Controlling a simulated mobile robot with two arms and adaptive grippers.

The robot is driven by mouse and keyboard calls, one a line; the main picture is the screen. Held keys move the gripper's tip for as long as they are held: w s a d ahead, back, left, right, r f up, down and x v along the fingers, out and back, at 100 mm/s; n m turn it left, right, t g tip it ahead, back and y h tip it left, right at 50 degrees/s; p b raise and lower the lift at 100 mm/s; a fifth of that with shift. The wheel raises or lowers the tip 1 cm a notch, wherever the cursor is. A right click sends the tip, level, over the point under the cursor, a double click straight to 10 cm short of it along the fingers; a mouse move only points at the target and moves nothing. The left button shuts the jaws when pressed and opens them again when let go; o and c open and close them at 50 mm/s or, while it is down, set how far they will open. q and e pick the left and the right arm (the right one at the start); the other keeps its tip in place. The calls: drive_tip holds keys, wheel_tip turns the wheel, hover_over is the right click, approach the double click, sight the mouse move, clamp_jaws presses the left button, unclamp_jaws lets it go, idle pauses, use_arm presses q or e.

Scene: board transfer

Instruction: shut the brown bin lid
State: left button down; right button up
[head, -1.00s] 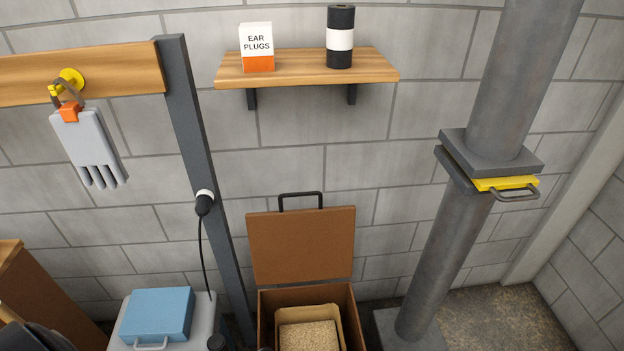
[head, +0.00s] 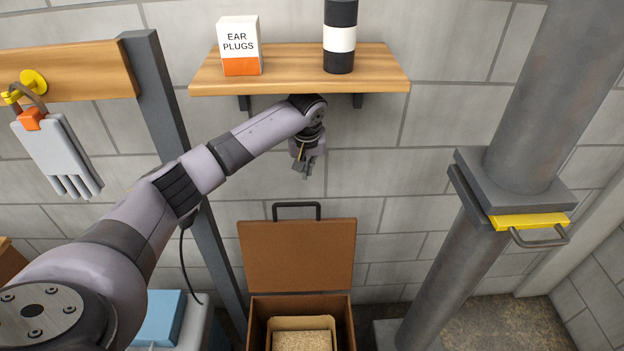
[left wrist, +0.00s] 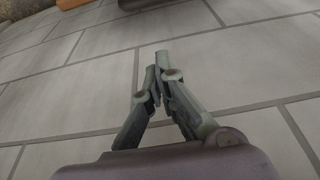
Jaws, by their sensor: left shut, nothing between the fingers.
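The brown bin lid (head: 297,254) stands open and upright behind the brown bin (head: 255,330), with a dark handle (head: 297,205) on its top edge. The bin's open top shows a lighter inner box with grainy tan contents (head: 302,341). My left gripper (head: 308,172) is shut and empty, pointing down, under the wooden shelf and above the lid handle, apart from it. In the left wrist view the fingers (left wrist: 158,62) meet at their tips against the block wall. My right gripper is not in view.
A wooden shelf (head: 300,82) with an ear plugs box (head: 239,48) and a black-and-white roll (head: 340,38) is just above my left wrist. A grey duct (head: 545,110) with a yellow-edged handled plate (head: 528,222) stands right. A blue case (head: 158,318) sits lower left.

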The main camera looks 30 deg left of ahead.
use_arm(q)
drive_tip(key=p+x, duration=0.1)
drive_tip(key=x, duration=0.8)
drive_tip(key=s+d+p, duration=0.1)
drive_tip(key=s+d+r+p, duration=0.1)
drive_tip(key=s+p, duration=0.1)
drive_tip(key=shift+s+r, duration=0.2)
drive_tip(key=shift+s, duration=0.05)
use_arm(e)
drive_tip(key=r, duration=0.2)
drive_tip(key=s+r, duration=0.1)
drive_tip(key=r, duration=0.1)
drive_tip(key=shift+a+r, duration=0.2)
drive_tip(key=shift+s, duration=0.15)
